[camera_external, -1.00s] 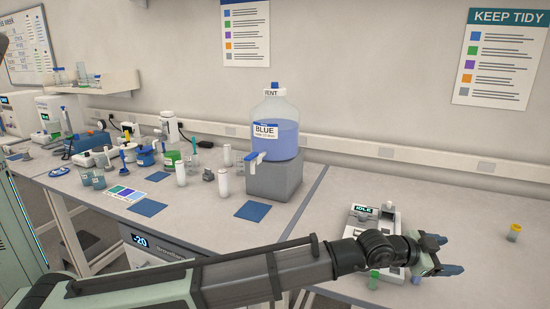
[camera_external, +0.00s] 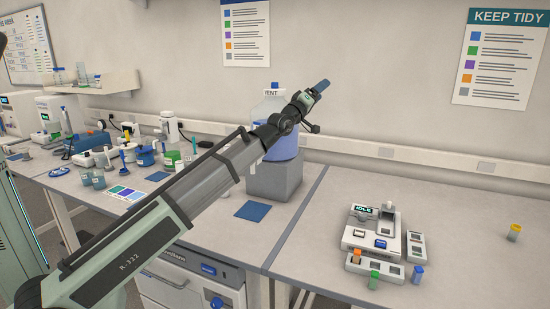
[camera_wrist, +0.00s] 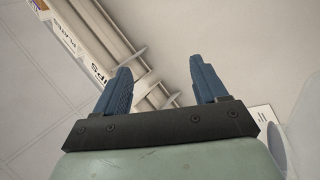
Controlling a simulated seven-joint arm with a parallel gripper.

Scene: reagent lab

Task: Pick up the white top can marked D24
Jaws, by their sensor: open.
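I cannot make out any can marked D24 or read such a mark in either view. Several small vials stand around the white device (camera_external: 366,237) on the right bench. They have an orange cap (camera_external: 356,256), a green cap (camera_external: 374,278), a blue cap (camera_external: 417,273) and a yellow cap (camera_external: 515,231); no white top is clear. My gripper (camera_external: 320,88) is raised in front of the blue-liquid carboy, tilted up and right. The wrist view shows its two blue fingers (camera_wrist: 163,82) apart with nothing between them.
The carboy (camera_external: 285,143) stands on a grey block (camera_external: 274,182), partly hidden by my arm. Crowded labware, including a white bottle (camera_external: 171,128), fills the left bench. The right bench (camera_external: 460,200) is largely clear. The wrist view shows boxes (camera_wrist: 66,24) with upside-down lettering.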

